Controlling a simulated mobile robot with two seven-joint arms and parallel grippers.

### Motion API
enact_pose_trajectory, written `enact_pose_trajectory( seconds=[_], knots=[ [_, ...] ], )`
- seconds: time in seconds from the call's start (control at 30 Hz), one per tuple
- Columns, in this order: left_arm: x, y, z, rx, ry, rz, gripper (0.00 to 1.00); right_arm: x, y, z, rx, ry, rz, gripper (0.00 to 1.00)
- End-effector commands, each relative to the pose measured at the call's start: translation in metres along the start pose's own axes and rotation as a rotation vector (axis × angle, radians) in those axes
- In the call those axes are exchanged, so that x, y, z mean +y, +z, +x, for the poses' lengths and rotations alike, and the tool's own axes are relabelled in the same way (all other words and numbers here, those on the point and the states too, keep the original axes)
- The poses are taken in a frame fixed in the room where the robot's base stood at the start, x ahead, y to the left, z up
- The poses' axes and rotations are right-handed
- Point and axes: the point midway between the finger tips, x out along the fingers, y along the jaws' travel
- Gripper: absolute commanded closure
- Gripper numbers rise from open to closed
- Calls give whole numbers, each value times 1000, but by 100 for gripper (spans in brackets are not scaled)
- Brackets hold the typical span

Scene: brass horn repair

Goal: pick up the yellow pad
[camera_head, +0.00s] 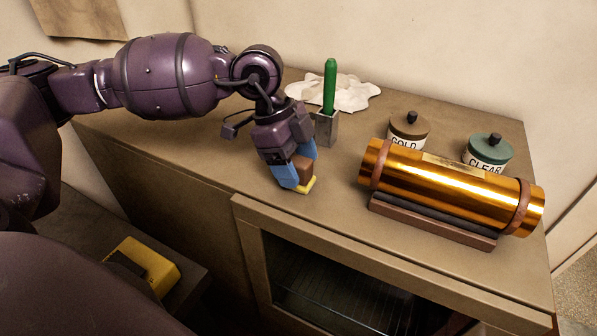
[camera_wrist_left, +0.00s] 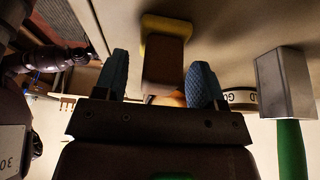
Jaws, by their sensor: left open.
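The yellow pad (camera_head: 308,187) stands on the brown cabinet top, left of the brass horn tube, with a brown block on top as its grip. In the left wrist view the pad's yellow base (camera_wrist_left: 166,22) and its brown block (camera_wrist_left: 166,60) show. My left gripper (camera_head: 294,172) points down over the pad, its blue fingers open on either side of the brown block. In the wrist view the left gripper (camera_wrist_left: 160,75) shows gaps beside the block. The fingers partly hide the pad in the head view. My right gripper is not in view.
A brass tube (camera_head: 450,185) lies in a cradle to the right. Jars marked GOLD (camera_head: 409,127) and CLEAR (camera_head: 488,150) stand behind it. A green-handled tool (camera_head: 330,86) in a grey holder (camera_head: 326,128) and a white cloth (camera_head: 350,92) are close behind my gripper.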

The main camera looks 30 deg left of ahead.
Motion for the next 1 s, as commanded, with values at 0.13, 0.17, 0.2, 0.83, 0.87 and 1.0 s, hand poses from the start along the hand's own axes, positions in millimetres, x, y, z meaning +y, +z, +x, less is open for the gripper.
enact_pose_trajectory(
  seconds=[0.13,0.17,0.2,0.83,0.87,1.0],
  knots=[
    [0,0,6,0,-1,-1,36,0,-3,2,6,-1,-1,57],
    [0,0,7,0,-1,-1,36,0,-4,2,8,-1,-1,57],
    [0,0,7,0,-1,-1,36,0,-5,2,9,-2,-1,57],
    [0,0,6,0,-1,0,90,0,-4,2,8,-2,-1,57],
    [0,0,6,0,-1,0,90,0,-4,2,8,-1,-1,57],
    [0,-2,1,0,-2,0,90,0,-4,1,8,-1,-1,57]
  ],
)
